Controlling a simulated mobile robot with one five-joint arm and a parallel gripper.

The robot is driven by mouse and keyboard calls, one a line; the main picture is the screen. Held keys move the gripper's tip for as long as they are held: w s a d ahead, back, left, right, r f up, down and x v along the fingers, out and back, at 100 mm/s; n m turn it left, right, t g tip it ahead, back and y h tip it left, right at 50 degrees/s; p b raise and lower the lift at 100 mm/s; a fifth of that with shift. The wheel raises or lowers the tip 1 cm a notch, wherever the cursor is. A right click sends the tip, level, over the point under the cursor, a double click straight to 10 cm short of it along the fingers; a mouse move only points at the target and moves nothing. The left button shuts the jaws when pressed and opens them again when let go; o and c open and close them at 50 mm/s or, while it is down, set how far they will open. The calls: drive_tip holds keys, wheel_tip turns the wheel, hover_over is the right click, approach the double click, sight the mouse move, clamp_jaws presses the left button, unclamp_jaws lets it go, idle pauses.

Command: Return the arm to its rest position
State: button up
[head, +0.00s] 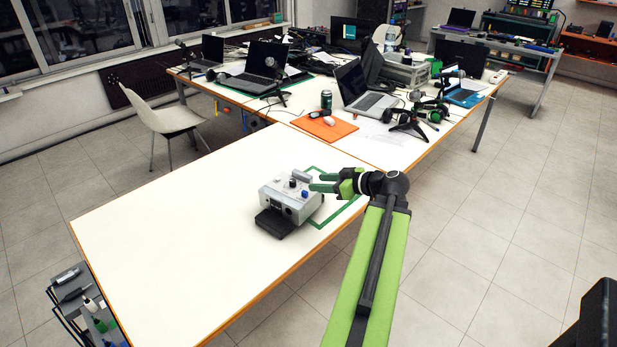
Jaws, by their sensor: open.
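My gripper (323,182) is at the end of my green and black arm, which reaches out over the white table (170,210). Its green fingers are open and point left, close to the upper right side of a grey box-shaped device (291,205). I cannot tell whether the fingers touch the device. The device has dark knobs and a blue part on top, and a black base (275,223) at its front. Nothing shows between the fingers.
A green outline (343,212) is marked on the table beside the device. Behind are laptops (362,92), an orange mat (325,126), a dark can (326,100) and headsets. A white chair (168,122) stands at the left. The table's left part is clear.

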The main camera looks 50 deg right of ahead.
drive_tip(key=shift+s+r, duration=0.25)
drive_tip(key=shift+s, duration=0.35)
drive_tip(key=w+a+r+n+g+y+p, duration=0.1)
drive_tip(key=w+a+n+g+y+p, duration=0.1)
drive_tip(key=w+a, duration=0.7)
drive_tip(key=w+a+n+g+y+p, duration=0.1)
drive_tip(key=w+a+n+y+p, duration=0.3)
drive_tip(key=a, duration=0.8)
drive_tip(key=w+a+r+n+g+y+b, duration=0.1)
drive_tip(key=w+a+g, duration=0.1)
drive_tip(key=w+a, duration=0.75)
drive_tip(key=s+a+f+g+h+p, duration=0.1)
drive_tip(key=s+a+f+g, duration=0.1)
drive_tip(key=a, duration=0.7)
drive_tip(key=s+a+f+g+h+p, duration=0.2)
drive_tip(key=a+g, duration=0.1)
drive_tip(key=a, duration=0.5)
drive_tip(key=s+a+f+g+h+p, duration=0.1)
drive_tip(key=s+a+f+g, duration=0.1)
drive_tip(key=a, duration=0.7)
drive_tip(key=s+d+f+m+g+h, duration=0.1)
drive_tip(key=d+m+h, duration=0.3)
drive_tip(key=d+m, duration=0.3)
drive_tip(key=shift+s+d+f+m, duration=0.3)
drive_tip(key=shift+s+f+m, duration=0.1)
drive_tip(key=shift+m, duration=0.1)
